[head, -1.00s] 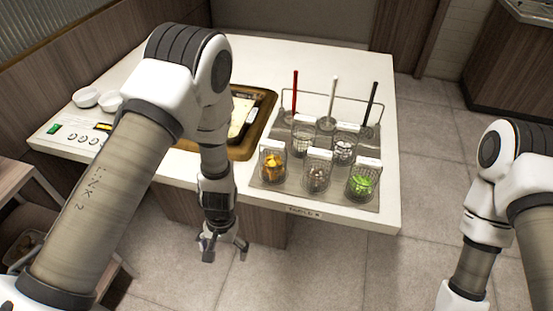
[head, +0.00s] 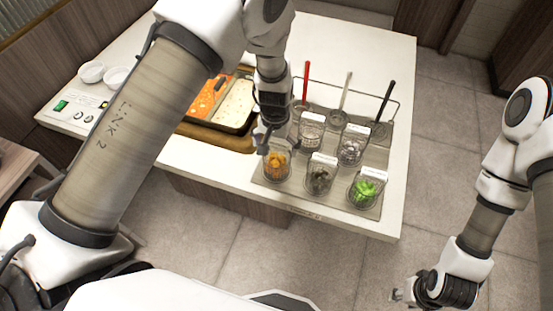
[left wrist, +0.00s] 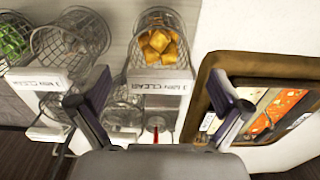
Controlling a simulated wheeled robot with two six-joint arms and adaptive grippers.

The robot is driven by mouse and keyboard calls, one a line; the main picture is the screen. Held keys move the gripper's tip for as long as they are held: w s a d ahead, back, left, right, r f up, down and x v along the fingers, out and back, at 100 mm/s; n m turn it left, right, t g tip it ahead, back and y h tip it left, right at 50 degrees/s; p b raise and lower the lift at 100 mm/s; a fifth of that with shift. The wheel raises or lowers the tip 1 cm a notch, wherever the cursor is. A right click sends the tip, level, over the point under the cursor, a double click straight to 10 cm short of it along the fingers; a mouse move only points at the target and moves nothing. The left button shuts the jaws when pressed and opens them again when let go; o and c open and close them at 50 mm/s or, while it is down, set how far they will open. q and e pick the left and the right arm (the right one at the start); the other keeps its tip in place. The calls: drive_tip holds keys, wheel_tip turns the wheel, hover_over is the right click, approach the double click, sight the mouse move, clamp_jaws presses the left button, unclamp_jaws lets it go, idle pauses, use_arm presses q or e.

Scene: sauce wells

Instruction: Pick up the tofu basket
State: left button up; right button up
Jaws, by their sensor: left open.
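The tofu basket (head: 276,167) is a wire basket of golden-brown cubes at the front left of the basket rack. In the left wrist view the tofu basket (left wrist: 158,48) lies at top centre, with a white label block on its near side. My left gripper (head: 266,142) is open just above and behind the basket's left side, partly covering it. In the left wrist view my left gripper's fingers (left wrist: 158,95) stand apart on both sides of the label block, with no visible grip. My right gripper (head: 402,296) hangs at the lower right, away from the table; its jaws are unclear.
A basket with dark contents (head: 320,180) and one with green contents (head: 368,189) stand to the right. Two more baskets stand behind, near upright red, white and black handles. A framed pan (head: 237,103) of orange and cream sauces is left. White bowls (head: 92,72) stand far left.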

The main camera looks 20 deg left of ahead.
sight(277, 156)
use_arm(q)
drive_tip(key=f, duration=0.1)
drive_tip(key=w+f, duration=0.1)
drive_tip(key=f, duration=0.2)
drive_tip(key=shift+w+f, duration=0.25)
drive_tip(key=shift+w, duration=0.1)
drive_tip(key=shift+s+r, duration=0.15)
drive_tip(key=shift+c, duration=0.4)
drive_tip(key=shift+s+r, duration=0.15)
drive_tip(key=shift+s, duration=0.05)
drive_tip(key=c, duration=0.6)
drive_tip(key=shift+s, duration=0.1)
drive_tip(key=c, duration=0.4)
drive_tip(key=shift+w, duration=0.2)
use_arm(e)
drive_tip(key=shift+w+r, duration=0.4)
drive_tip(key=shift+w, duration=0.1)
